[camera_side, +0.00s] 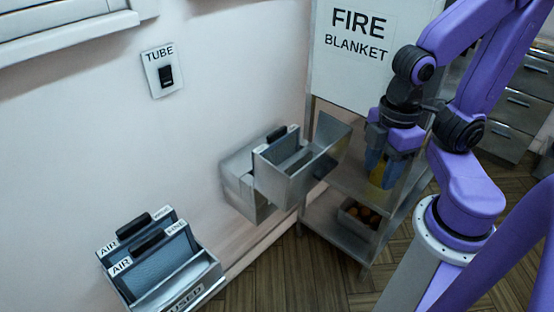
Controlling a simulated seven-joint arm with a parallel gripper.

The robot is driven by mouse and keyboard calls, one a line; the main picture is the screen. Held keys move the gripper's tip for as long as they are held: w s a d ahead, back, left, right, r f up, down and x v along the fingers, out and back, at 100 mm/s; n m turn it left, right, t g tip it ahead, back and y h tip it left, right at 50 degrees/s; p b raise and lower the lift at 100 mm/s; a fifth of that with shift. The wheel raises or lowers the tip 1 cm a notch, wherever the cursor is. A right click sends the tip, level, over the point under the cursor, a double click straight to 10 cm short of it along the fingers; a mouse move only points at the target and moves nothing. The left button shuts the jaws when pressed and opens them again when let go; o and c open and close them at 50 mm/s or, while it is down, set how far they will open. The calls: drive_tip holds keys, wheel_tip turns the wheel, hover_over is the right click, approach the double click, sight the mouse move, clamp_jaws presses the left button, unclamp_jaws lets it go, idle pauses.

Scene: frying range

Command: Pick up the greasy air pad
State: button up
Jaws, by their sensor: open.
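Two grey-blue pads with black handles stand upright in a metal holder at the lower left. The front pad (160,262) and the rear pad (142,226) both carry "AIR" labels; the smaller words beside them are too small to read surely. I cannot tell which one is greasy. The holder (186,299) has a label that seems to end in "USED". Another pad with a black handle (277,136) sits in a metal wall housing (305,178) at the centre. My gripper (382,180) is open, pointing down, right of that housing and apart from all the pads.
A metal shelf stand (345,235) is below my gripper, with a box (358,213) of round orange items on it. Something yellow shows by my fingers. A "FIRE BLANKET" panel (358,45) stands behind, and a "TUBE" plate (162,71) is on the wall. Drawers are at right.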

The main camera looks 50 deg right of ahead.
drive_tip(key=w+a+f+n+h, duration=0.1)
drive_tip(key=w+a+n+h, duration=0.15)
drive_tip(key=w, duration=0.85)
drive_tip(key=w+a+f+n+h, duration=0.15)
drive_tip(key=w+a+h, duration=0.25)
drive_tip(key=w, duration=0.8)
drive_tip(key=n+h, duration=0.1)
drive_tip(key=h, duration=0.7)
approach(275, 132)
drive_tip(key=shift+y, duration=0.35)
drive_tip(key=x, duration=1.1)
drive_tip(key=shift+d+r, duration=0.2)
clamp_jaws()
